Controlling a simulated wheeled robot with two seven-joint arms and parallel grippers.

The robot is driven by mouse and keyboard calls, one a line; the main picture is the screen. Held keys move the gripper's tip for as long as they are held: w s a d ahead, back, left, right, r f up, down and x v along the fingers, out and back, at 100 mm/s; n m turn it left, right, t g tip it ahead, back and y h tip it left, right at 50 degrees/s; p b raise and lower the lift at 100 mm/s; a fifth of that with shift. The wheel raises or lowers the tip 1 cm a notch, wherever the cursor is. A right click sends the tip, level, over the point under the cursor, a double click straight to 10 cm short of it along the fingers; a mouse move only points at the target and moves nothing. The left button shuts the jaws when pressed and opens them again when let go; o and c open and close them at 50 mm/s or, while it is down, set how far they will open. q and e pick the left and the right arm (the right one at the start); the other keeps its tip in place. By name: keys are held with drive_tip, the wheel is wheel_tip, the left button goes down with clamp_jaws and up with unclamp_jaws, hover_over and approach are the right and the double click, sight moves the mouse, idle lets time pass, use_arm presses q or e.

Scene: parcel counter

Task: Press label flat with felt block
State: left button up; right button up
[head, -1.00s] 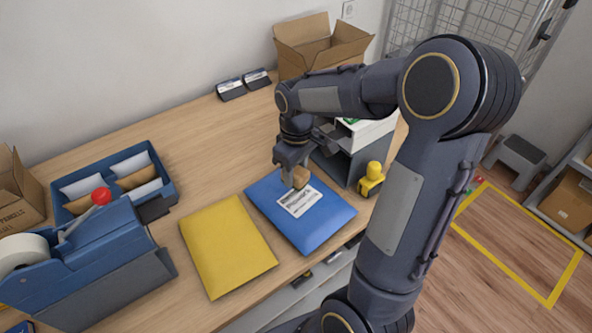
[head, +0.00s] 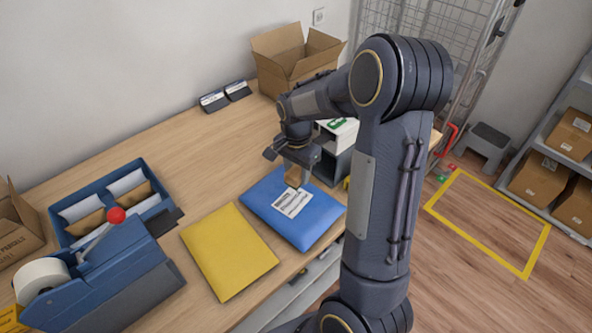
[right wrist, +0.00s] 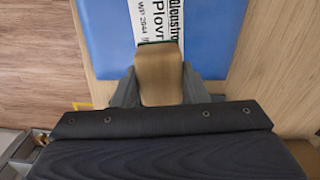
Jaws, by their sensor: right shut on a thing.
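My right gripper (head: 297,170) is shut on the felt block (head: 292,180), a tan wooden block. In the right wrist view the block (right wrist: 160,78) sits between the two fingers, with a dark green edge at its far end. The block is at the far end of the white printed label (head: 292,203); I cannot tell whether it touches. The label lies on a blue padded parcel (head: 312,228) and also shows in the right wrist view (right wrist: 147,20), partly hidden by the block. My left gripper is not in view.
A yellow envelope (head: 228,252) lies left of the blue parcel. A blue tape dispenser (head: 105,262) and a blue tray of envelopes (head: 152,205) stand farther left. An open carton (head: 297,62) stands at the back. The mid-back counter (head: 190,135) is clear.

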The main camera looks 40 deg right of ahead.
sight(297, 196)
drive_tip(key=shift+f+b, duration=2.2)
drive_tip(key=shift+f, duration=0.8)
drive_tip(key=shift+f+b, duration=0.45)
drive_tip(key=shift+f, duration=0.1)
drive_tip(key=shift+r, duration=0.15)
wheel_tip(297, 196, up, 6)
drive_tip(key=p, duration=0.5)
